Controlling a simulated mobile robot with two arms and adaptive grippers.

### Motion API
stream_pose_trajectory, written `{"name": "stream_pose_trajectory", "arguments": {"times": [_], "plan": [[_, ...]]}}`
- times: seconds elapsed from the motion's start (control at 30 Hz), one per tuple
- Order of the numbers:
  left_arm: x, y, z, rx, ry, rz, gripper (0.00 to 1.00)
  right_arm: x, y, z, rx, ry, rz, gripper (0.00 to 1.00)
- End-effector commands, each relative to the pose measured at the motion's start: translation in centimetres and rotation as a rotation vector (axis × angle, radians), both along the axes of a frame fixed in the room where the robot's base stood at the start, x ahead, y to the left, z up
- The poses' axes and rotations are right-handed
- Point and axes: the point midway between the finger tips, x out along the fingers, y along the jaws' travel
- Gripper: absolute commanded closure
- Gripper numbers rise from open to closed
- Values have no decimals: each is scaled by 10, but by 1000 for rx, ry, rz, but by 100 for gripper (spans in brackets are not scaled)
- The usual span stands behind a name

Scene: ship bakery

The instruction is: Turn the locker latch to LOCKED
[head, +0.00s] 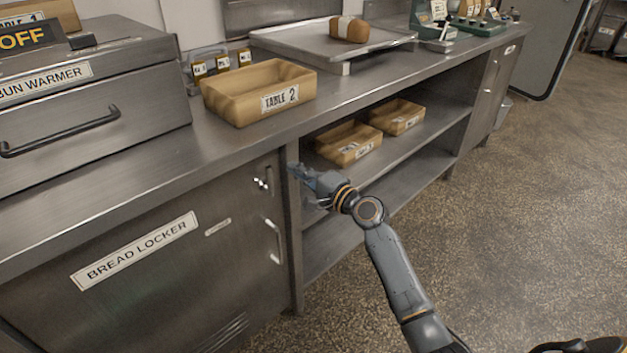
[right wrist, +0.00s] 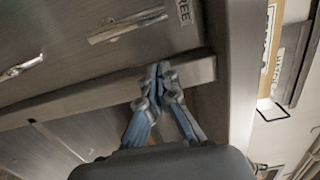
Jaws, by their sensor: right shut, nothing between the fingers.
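The grey locker door with the BREAD LOCKER label (head: 135,250) is at the lower left of the head view. Its small metal latch (head: 262,182) is near the door's upper right corner, above the door handle (head: 276,240). In the right wrist view a metal bar (right wrist: 127,24), seemingly the latch, lies beside a label reading FREE (right wrist: 185,10). The latch's exact setting is hard to tell. My right gripper (head: 296,170) is shut and empty, just right of the latch, in front of the door post. Its closed fingertips (right wrist: 158,72) are apart from the bar. My left gripper is out of view.
Right of the door is an open shelf with two wooden boxes (head: 349,143) (head: 397,117). On the counter above are a TABLE 2 box (head: 258,90), a tray (head: 333,42) with a loaf, and the bun warmer (head: 95,110). The floor at right is clear.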

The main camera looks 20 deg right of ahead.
Motion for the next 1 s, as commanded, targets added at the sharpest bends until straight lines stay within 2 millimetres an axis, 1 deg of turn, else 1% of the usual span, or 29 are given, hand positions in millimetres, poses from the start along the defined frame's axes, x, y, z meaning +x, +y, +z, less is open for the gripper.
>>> {"name": "stream_pose_trajectory", "arguments": {"times": [0.03,0.1,0.2,0.3,0.7,0.87,0.93,1.0], "plan": [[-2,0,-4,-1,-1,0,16,-4,12,0,4,4,5,100],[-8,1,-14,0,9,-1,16,-6,21,0,3,3,3,100],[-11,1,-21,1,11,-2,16,-8,30,0,2,3,3,100],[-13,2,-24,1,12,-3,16,-9,35,-1,1,3,2,100],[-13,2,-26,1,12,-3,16,-9,36,-2,-1,2,2,100],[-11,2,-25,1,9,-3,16,-6,36,-1,-23,-6,2,100],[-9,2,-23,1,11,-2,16,-4,37,-1,-41,-12,2,100],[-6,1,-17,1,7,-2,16,-2,37,-1,-51,-16,2,100]]}}
